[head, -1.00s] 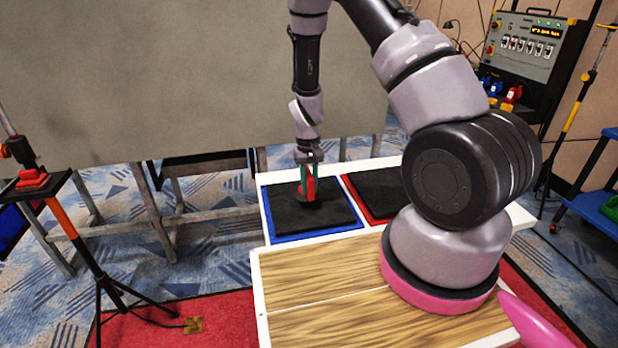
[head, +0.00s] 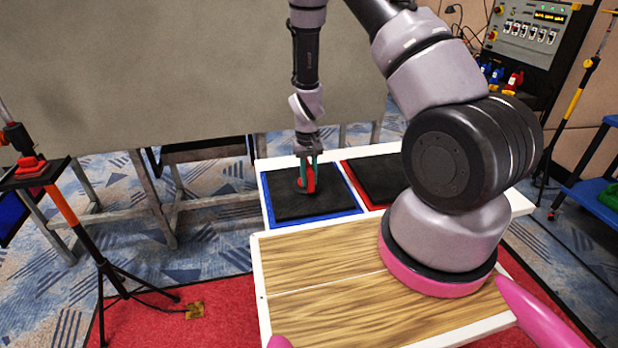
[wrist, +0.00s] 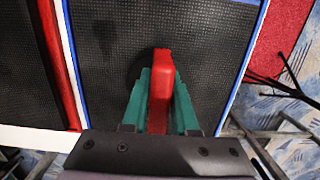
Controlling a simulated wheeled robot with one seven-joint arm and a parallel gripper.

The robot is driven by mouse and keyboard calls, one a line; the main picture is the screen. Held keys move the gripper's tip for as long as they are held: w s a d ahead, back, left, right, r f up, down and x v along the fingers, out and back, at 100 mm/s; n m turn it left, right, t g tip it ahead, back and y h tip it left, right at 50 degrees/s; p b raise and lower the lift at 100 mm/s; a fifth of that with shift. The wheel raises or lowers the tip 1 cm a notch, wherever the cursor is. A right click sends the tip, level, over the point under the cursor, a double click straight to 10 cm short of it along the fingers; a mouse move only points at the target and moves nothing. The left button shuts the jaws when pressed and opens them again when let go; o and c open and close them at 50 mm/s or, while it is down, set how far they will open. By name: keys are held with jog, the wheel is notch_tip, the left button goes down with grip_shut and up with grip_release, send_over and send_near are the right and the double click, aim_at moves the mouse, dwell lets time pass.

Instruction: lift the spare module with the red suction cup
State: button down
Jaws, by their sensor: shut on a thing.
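The red suction cup (head: 304,183) stands on the black, fine-gridded module (head: 325,206) in the blue-edged tray (head: 318,220). My gripper (head: 308,166) points down from above, and its green fingers are shut on the cup's red handle. In the wrist view the handle (wrist: 161,85) is between the two fingertips (wrist: 160,100), and the module (wrist: 215,45) fills the picture behind it. The cup's dark round base is partly hidden by the handle and fingers. The module looks flat in its tray; I cannot tell any gap beneath it.
A red-edged tray (head: 352,181) with another black panel lies to the right, partly behind my arm. A large grey panel (head: 150,75) stands behind. A tripod stand (head: 75,215) is at left, and a control rack (head: 530,40) at back right.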

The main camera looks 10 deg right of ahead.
aim_at(309, 167)
jog(key=shift+f, duration=0.4)
dwell(0.4)
jog(key=shift+r, duration=0.75)
dwell(1.0)
jog(key=shift+r, duration=3.4)
